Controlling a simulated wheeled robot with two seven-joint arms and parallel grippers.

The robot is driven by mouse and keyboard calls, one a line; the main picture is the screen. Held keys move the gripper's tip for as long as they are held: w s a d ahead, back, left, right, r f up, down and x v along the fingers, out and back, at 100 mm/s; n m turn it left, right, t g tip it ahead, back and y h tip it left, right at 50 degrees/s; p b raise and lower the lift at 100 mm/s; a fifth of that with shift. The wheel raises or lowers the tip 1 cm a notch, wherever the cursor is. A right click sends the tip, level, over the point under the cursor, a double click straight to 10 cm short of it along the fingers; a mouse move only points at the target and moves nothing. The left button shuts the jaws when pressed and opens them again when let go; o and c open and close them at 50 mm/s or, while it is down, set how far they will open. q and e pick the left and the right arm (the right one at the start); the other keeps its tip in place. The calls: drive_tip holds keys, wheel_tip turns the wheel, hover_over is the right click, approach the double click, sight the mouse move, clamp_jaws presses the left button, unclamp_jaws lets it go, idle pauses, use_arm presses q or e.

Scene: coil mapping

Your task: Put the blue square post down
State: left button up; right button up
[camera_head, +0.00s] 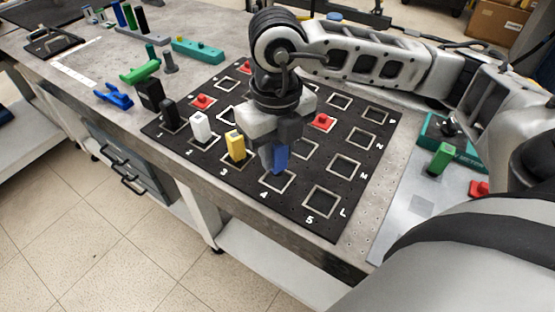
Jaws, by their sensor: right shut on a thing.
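The blue square post (280,160) is upright between the fingers of my right gripper (272,152), which is shut on it. The post is over the square marked 4 in the front row of the black board (327,226). I cannot tell whether its lower end touches the board. The gripper's body hides part of the board's middle. My left gripper is not in view.
A yellow post (236,145), a white post (200,126) and a black post (170,113) stand left of the gripper. A red piece (323,121) lies behind it to the right. Square 5 (321,200) is empty. A green post (440,158) stands at right.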

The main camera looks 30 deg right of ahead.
drive_tip(key=shift+w+d+f, duration=0.3)
drive_tip(key=shift+w+f, duration=0.1)
drive_tip(key=shift+f, duration=0.2)
drive_tip(key=shift+w+d+f, duration=0.3)
drive_tip(key=shift+w+f, duration=0.1)
drive_tip(key=shift+f, duration=0.15)
drive_tip(key=f, duration=0.3)
drive_tip(key=shift+w+d+f+p, duration=0.1)
drive_tip(key=shift+w+d+p, duration=0.15)
drive_tip(key=shift+p, duration=0.15)
drive_tip(key=shift+f, duration=0.35)
drive_tip(key=shift+f, duration=0.15)
drive_tip(key=o, duration=1)
wheel_tip(320, 180, up, 12)
drive_tip(key=shift+r+b, duration=0.2)
drive_tip(key=shift+b, duration=0.1)
